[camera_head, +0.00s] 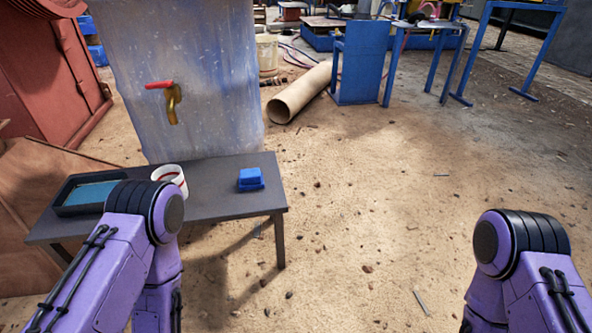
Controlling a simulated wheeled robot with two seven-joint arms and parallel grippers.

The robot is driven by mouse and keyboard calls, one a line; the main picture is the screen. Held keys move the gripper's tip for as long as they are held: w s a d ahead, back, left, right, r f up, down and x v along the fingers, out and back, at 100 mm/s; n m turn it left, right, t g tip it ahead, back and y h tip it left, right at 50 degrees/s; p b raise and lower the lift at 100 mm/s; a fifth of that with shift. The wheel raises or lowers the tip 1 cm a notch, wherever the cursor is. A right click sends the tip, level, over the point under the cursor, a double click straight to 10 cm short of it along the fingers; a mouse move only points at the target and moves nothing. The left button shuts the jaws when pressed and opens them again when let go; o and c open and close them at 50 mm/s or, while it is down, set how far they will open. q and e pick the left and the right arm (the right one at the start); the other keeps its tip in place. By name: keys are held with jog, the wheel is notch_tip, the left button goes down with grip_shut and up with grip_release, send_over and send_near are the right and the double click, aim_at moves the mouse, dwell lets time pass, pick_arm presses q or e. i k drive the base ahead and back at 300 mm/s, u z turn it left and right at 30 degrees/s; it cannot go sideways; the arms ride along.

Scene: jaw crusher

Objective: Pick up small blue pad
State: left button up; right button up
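A small blue pad (250,179) sits on the right part of a low dark table (226,206), near its back edge. It looks like a little block with a wider base. My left arm comes in from the lower left and its elbow covers part of the table's left side. My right arm is at the lower right, over bare ground, well apart from the table. Neither gripper shows in the picture.
A white cup with a red mark (171,177) and a dark tray with a teal inside (66,197) stand left of the pad. Behind is a bluish panel with a brass tap (173,104). A pipe (300,93) lies farther back. Open sandy ground is on the right.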

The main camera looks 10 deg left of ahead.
aim_at(249, 179)
jog(key=z, duration=0.25)
jog(key=i, duration=1.25)
jog(key=u, duration=0.9)
